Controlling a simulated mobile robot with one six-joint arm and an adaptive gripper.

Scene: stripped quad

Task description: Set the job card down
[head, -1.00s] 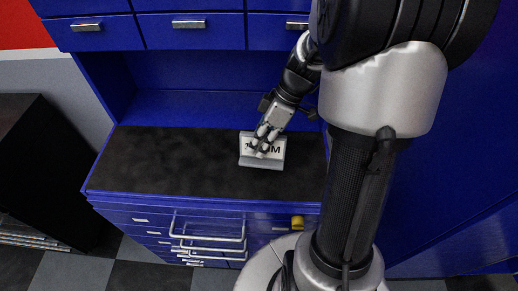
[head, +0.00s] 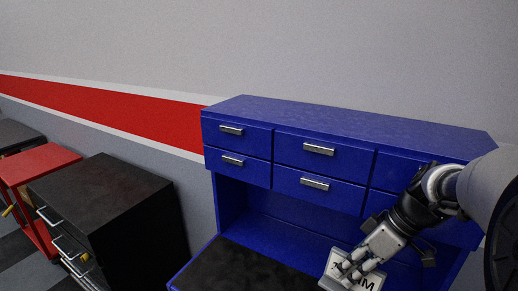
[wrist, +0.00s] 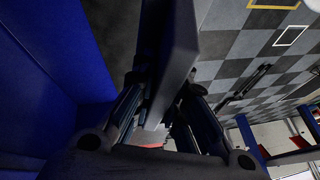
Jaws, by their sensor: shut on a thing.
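The job card (head: 371,281) is a pale plate with dark lettering, at the bottom edge of the head view, where its lower part is cut off. My gripper (head: 350,268) is shut on it. In the wrist view the card (wrist: 172,60) is a grey slab seen edge-on between the fingers (wrist: 160,115). The dark worktop (head: 245,268) of the blue workbench lies behind and left of the card in the head view. I cannot tell whether the card touches the worktop.
Blue overhead drawers (head: 310,165) hang above the worktop, close to my arm. The worktop left of the card looks clear. A black cabinet (head: 110,205) and a red cart (head: 40,165) stand to the left. Checkered floor (wrist: 255,50) shows in the wrist view.

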